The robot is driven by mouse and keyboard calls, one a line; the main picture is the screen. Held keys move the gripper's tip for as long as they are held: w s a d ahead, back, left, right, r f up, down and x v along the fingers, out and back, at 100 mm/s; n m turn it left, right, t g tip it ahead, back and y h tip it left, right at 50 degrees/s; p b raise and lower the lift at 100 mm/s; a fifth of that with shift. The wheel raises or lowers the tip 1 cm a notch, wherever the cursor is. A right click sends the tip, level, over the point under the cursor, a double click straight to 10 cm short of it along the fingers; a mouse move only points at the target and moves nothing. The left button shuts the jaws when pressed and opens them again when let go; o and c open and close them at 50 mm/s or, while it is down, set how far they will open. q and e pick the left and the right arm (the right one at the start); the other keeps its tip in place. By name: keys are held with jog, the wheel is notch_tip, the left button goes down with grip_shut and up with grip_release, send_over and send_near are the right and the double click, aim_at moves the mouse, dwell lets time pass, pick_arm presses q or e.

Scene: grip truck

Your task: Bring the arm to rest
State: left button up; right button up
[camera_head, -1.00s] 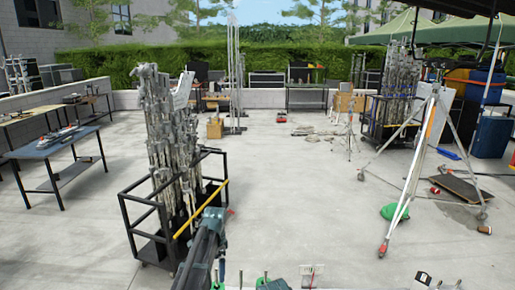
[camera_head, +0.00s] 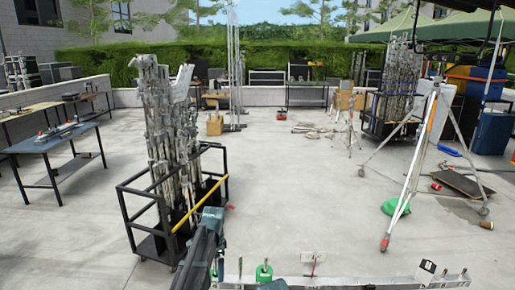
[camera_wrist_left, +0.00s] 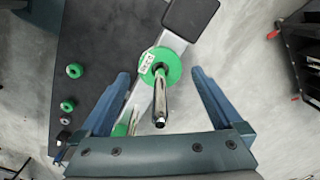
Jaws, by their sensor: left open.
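My left arm comes up from the bottom of the head view, and its gripper (camera_head: 211,221) points away, near the front right corner of the black cart. In the left wrist view my left gripper (camera_wrist_left: 160,76) has its two blue fingers wide apart. A green disc (camera_wrist_left: 171,59) with a shiny metal pin (camera_wrist_left: 160,98) shows between and beyond the fingers. Nothing is clamped, and I cannot tell how far the disc is from the fingertips. My right gripper does not show.
The black cart (camera_head: 150,243) holds many metal stands (camera_head: 170,130). A silver bar (camera_head: 380,282) with a green piece (camera_head: 264,272) crosses the bottom. A tripod stand (camera_head: 413,160) stands at right, a blue table (camera_head: 55,142) at left. The middle concrete floor is open.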

pick_arm(q)
notch_tip(320, 180, up, 4)
jog(key=p, duration=0.3)
jog(key=shift+d+r, duration=0.1)
jog(key=shift+d, duration=0.05)
